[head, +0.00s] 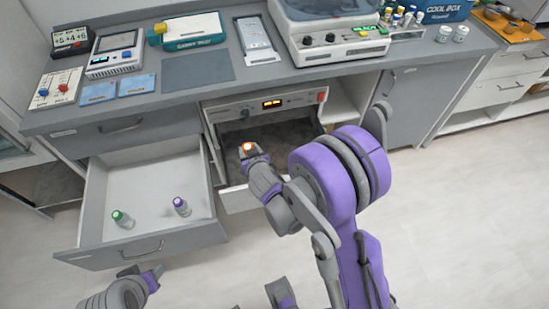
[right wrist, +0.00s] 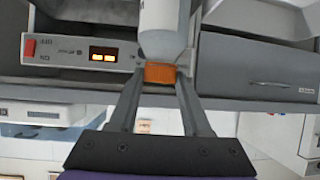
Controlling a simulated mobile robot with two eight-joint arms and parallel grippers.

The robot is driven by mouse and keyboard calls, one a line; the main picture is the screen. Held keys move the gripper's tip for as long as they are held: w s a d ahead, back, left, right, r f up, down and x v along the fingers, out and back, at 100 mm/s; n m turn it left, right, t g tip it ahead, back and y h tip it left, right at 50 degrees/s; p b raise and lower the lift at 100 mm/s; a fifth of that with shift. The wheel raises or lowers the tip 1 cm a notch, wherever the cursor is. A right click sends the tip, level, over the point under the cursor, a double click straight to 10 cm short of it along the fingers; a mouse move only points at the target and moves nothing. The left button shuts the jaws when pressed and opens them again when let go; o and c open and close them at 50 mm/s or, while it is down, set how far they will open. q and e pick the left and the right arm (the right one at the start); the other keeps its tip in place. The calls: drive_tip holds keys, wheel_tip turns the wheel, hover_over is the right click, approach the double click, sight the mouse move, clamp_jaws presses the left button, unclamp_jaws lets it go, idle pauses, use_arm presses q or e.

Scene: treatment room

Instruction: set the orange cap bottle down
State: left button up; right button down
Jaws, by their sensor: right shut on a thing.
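The orange cap bottle shows in the right wrist view as a pale body (right wrist: 163,35) with an orange cap (right wrist: 160,73), between my fingers. In the head view only its orange cap (head: 248,146) shows clearly. My right gripper (head: 250,152) is shut on it, over the dark open compartment of the unit with the lit display (head: 271,104). The fingers also show in the right wrist view (right wrist: 158,80). I cannot tell whether the bottle's base touches anything. My left gripper (head: 142,277) is low at the left, in front of the open drawer; its jaw opening is unclear.
The open white drawer (head: 150,178) at the left holds a green-capped bottle (head: 122,219) and a purple-capped bottle (head: 181,206), with bare floor around them. The grey counter (head: 215,95) above carries several devices. The floor at the right is clear.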

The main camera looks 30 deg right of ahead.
drive_tip(key=f+b, duration=0.1)
drive_tip(key=f, duration=0.1)
drive_tip(key=w+d+f+m+h+b, duration=0.1)
drive_tip(key=d+f+m+h+b, duration=0.1)
drive_tip(key=f, duration=0.1)
drive_tip(key=shift+w+f+g, duration=0.15)
drive_tip(key=shift+f+g, duration=0.15)
drive_tip(key=w+d+f+m+g+h+b, duration=0.25)
drive_tip(key=d+m+g+h+b, duration=0.55)
drive_tip(key=d+m+g+b, duration=0.55)
drive_tip(key=a+f+m+t+b, duration=0.1)
drive_tip(key=a+f+b, duration=0.1)
drive_tip(key=f, duration=0.6)
drive_tip(key=shift+a+t, duration=0.35)
drive_tip(key=shift+a, duration=0.15)
use_arm(q)
wheel_tip(320, 180, down, 22)
drive_tip(key=shift+g, duration=0.4)
use_arm(e)
drive_tip(key=shift+c, duration=1.8)
unclamp_jaws()
use_arm(q)
drive_tip(key=shift+w+p+v, duration=0.25)
drive_tip(key=shift+p+v, duration=0.85)
drive_tip(key=shift+v, duration=0.1)
use_arm(e)
drive_tip(key=v, duration=1.2)
